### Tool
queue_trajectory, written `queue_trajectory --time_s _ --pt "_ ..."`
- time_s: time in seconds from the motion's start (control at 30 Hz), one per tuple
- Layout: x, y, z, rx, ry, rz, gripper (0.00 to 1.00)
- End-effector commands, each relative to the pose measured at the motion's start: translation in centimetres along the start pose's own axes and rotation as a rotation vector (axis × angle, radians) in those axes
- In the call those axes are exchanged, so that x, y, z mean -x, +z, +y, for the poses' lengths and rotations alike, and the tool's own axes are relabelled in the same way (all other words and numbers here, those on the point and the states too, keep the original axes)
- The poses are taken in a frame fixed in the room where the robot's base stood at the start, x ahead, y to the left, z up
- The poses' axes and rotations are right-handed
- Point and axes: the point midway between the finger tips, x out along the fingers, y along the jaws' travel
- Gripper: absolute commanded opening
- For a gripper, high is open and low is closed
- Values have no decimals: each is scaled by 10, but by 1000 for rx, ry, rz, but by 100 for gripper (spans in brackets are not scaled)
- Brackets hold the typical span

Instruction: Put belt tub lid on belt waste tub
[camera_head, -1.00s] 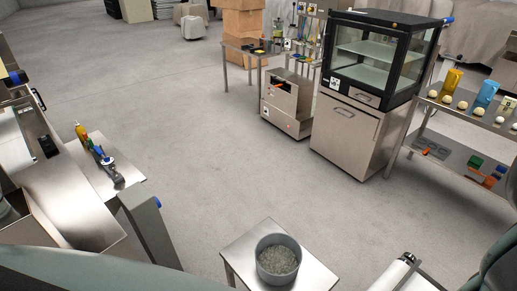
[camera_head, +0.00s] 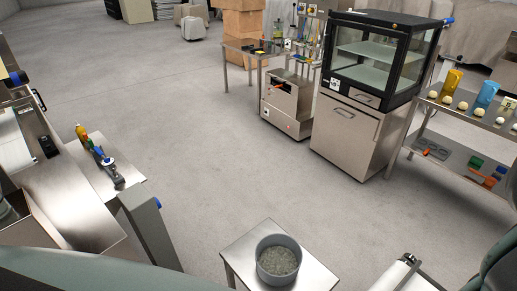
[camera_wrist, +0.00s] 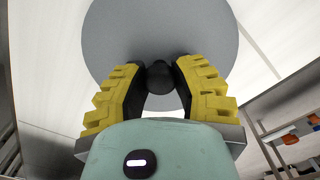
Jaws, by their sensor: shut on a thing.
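The belt tub lid (camera_wrist: 115,45) is a flat grey disc with a dark round knob (camera_wrist: 158,78) at its middle, in the wrist view. My gripper (camera_wrist: 160,68) has yellow ribbed fingers with dark inner pads, shut on that knob. The lower part of the disc is partly hidden by the fingers. A round grey tub (camera_head: 263,268), which looks like the belt waste tub, stands upright and open at the bottom middle of the head view. Grainy grey-green matter shows inside it. My gripper and the lid are not in the head view.
The tub stands on a small steel table (camera_head: 240,247). A steel bench (camera_head: 75,190) is at left. A glass-fronted cabinet (camera_head: 375,60) and a steel table with dough balls (camera_head: 480,115) are at right. The floor between is clear.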

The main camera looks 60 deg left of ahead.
Motion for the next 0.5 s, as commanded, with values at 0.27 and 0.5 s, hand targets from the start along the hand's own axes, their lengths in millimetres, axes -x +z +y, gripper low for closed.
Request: queue_trajectory --time_s 0.27,0.5 --pt "15 -1 0 1 0 3 0" --pt "28 0 -1 2 0 2 0"
